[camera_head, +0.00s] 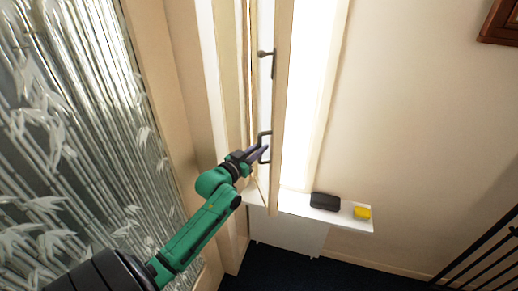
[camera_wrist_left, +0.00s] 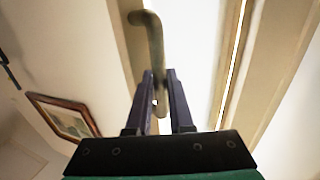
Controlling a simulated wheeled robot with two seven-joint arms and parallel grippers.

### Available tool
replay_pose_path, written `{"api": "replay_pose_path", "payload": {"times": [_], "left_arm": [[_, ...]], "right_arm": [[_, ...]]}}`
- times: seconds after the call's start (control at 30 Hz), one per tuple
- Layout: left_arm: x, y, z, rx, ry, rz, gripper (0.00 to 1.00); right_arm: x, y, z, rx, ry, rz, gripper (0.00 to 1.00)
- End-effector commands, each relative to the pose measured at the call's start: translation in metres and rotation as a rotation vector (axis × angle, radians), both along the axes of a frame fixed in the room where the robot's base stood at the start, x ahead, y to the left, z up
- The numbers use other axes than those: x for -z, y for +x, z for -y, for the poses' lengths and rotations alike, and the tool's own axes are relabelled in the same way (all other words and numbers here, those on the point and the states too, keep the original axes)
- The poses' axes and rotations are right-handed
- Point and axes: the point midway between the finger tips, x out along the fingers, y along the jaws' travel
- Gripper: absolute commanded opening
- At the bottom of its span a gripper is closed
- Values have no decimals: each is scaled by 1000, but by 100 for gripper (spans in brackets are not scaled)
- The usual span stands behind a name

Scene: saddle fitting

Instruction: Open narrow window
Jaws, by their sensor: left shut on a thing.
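The narrow window's sash (camera_head: 281,110) is a tall cream panel, seen almost edge-on in the head view, with a bright opening to its right. It appears to stand swung out from the frame. A dark, bent handle (camera_head: 265,134) sits low on the sash; in the left wrist view the handle (camera_wrist_left: 153,38) looks grey-beige and runs down between my fingers. My left gripper (camera_head: 264,153) comes from the left and is shut on this handle. Its two dark fingers (camera_wrist_left: 167,85) flank the handle's lower part. A second handle (camera_head: 271,62) is higher up. My right gripper is out of view.
A white sill (camera_head: 345,217) below the window holds a black case (camera_head: 324,201) and a yellow object (camera_head: 362,213). A bamboo-patterned glass panel (camera_head: 85,110) is at left. Black railing (camera_head: 485,250) is at lower right. A framed picture (camera_wrist_left: 66,117) hangs on the wall.

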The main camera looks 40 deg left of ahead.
Motion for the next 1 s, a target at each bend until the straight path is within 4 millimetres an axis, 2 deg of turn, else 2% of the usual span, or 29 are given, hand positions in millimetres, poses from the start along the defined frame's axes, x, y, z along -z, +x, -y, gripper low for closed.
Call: {"api": "replay_pose_path", "payload": {"times": [0.03, 0.1, 0.13, 0.2, 0.53, 0.67, 0.77, 1.0], "left_arm": [[-6, 0, -3, -5, 5, 13, 0], [-7, 0, -3, -6, 5, 14, 0], [-7, 0, -3, -6, 5, 14, 24], [-7, 0, -3, -5, 5, 13, 50], [-3, -1, -1, -2, 3, 7, 50], [-1, -10, -1, -2, 3, 4, 50], [0, -26, -1, -1, 3, 3, 50], [2, -83, -2, -2, 4, 1, 50]], "right_arm": [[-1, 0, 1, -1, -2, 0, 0], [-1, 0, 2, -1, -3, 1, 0], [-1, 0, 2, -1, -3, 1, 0], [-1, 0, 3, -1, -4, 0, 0], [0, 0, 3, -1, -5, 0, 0], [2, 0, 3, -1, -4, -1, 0], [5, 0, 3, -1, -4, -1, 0], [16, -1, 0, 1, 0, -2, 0]]}}
